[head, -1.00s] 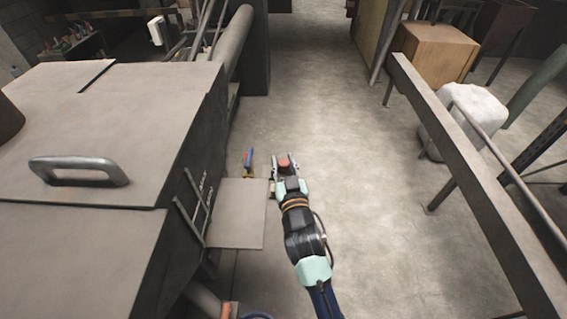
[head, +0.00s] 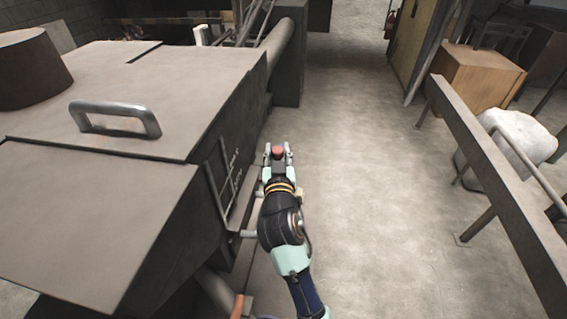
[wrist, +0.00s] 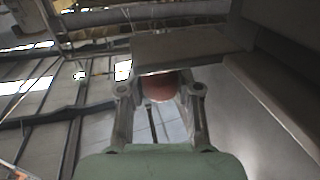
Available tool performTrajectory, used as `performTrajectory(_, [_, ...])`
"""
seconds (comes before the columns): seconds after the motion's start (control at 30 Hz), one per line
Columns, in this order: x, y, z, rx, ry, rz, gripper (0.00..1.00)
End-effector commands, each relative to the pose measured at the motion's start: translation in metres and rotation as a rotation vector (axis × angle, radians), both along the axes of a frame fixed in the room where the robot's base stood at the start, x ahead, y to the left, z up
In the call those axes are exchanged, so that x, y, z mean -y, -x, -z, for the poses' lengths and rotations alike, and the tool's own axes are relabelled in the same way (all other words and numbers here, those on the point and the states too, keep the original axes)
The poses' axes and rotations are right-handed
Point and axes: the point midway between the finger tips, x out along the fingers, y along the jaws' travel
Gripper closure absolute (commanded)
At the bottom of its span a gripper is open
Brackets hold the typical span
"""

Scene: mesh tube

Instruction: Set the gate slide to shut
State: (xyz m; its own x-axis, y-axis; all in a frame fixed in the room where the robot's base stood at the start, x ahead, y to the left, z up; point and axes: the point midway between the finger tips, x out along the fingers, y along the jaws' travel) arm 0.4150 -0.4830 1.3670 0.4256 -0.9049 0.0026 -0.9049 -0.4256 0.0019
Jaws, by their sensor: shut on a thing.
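The gate slide's red knob (head: 278,152) sits between the fingertips of my gripper (head: 277,156), beside the right side of the grey machine (head: 185,215). My gripper is shut on the knob. In the wrist view the rounded red knob (wrist: 158,87) shows between both fingers, just below a flat grey plate (wrist: 190,45) that looks like the slide. In the head view the plate is mostly hidden by my arm and the machine's side, so how far it sticks out cannot be told there.
A metal handle (head: 115,118) and a round drum (head: 30,68) are on the machine's top. A metal frame (head: 222,180) stands on its side. To the right, the concrete floor (head: 370,200) is clear up to a long rail (head: 500,170).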

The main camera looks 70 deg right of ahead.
Motion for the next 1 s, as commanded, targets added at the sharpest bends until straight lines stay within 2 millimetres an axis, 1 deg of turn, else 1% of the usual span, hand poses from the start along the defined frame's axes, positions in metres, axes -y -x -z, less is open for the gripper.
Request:
performTrajectory(0.03, [-0.002,-0.003,0.002,-0.002,-0.004,-0.006,1.0])
performTrajectory(0.23, [-0.002,-0.004,0.002,-0.002,-0.006,-0.008,1.0])
performTrajectory(0.27, [-0.002,-0.004,0.002,-0.002,-0.006,-0.009,0.65])
performTrajectory(0.4, [-0.002,-0.004,0.002,-0.003,-0.005,-0.008,0.42])
performTrajectory(0.43, [-0.002,-0.003,0.002,-0.002,-0.005,-0.008,0.4])
performTrajectory(0.67, [-0.002,-0.002,0.001,-0.002,-0.004,-0.006,0.4])
performTrajectory(0.77, [-0.005,-0.001,0.001,-0.002,-0.004,-0.006,0.4])
performTrajectory(0.87, [-0.019,0.005,0.002,-0.001,-0.004,-0.007,0.4])
performTrajectory(1.0, [-0.051,0.02,0.002,-0.002,-0.005,-0.008,0.4])
